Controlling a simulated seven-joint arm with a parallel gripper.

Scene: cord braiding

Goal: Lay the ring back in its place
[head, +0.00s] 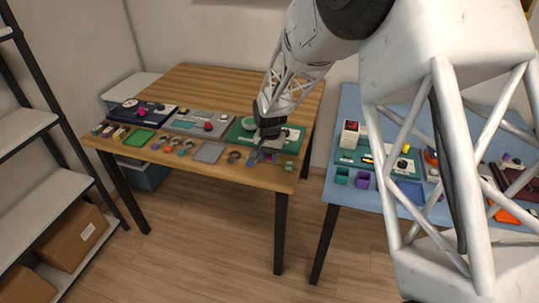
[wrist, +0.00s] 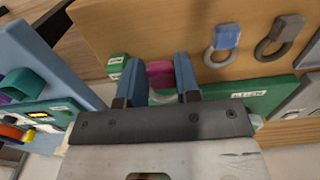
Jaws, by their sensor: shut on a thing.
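My gripper (wrist: 158,62) is shut on a pink piece (wrist: 160,74) that shows between its two blue-grey fingers in the wrist view. The pink piece looks like the tab of the ring; its loop is hidden, so I cannot tell how it sits. In the head view my gripper (head: 266,150) is low over the front right of the wooden table, at the front edge of a green board (head: 293,137). A ring with a blue tab (wrist: 222,38) and a grey ring (wrist: 287,28) lie on the wood beside the gripper, apart from it.
A small green block (head: 289,166) stands by the table's right front corner. A grey square pad (head: 208,152) and a grey board (head: 186,122) lie to the left. A blue table (head: 347,102) with more boards stands to the right across a gap. Bare wood lies behind the boards.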

